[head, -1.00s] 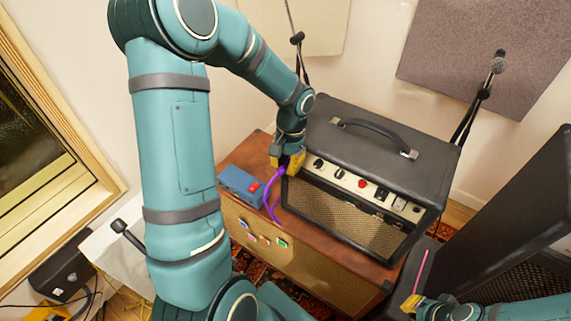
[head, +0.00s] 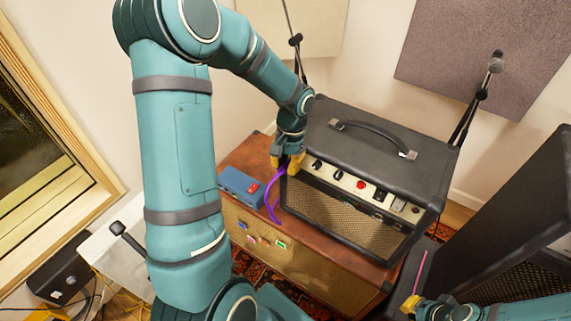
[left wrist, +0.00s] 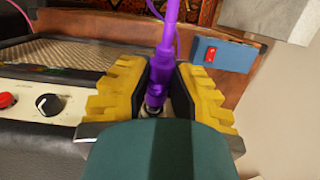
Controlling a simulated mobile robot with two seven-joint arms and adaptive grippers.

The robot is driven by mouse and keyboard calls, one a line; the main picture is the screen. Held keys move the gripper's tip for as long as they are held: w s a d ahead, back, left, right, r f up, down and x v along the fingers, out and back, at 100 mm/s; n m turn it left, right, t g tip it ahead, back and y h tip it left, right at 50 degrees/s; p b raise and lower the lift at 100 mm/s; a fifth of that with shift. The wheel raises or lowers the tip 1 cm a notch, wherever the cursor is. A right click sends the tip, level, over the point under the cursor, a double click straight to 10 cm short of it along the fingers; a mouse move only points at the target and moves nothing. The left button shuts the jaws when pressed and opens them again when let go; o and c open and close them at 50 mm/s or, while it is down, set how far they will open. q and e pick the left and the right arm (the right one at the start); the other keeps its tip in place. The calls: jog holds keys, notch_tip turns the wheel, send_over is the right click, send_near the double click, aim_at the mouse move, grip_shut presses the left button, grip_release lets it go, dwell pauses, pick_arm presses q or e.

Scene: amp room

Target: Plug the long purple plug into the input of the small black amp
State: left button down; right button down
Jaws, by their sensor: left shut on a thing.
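The purple plug (left wrist: 166,50) is held between the yellow-padded fingers of my left gripper (left wrist: 158,95), with its metal tip toward the wrist camera. In the head view my left gripper (head: 287,161) is at the left end of the front panel of the small black amp (head: 370,133). The purple cable (head: 271,205) hangs from it in a curve. The amp's input is not clearly visible; the gripper covers that end of the panel, so I cannot tell whether the plug touches it. My right gripper (head: 410,304) is at the lower right, its jaws unclear.
The amp stands on a larger brown cabinet (head: 300,252). A blue box with a red switch (head: 240,186) sits left of the amp. A thin pink strip (head: 420,270) shows by my right gripper. A large black cabinet (head: 515,220) stands at right.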

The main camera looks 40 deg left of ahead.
pick_arm(q)
jog(key=shift+w, duration=0.15)
jog(key=c, duration=0.9)
grip_release()
jog(key=r, duration=0.4)
jog(key=w+r, duration=0.1)
jog(key=r, duration=0.3)
jog(key=w+r, duration=0.1)
jog(key=r, duration=0.2)
jog(key=shift+w+a+r, duration=0.15)
jog(key=shift+r, duration=0.25)
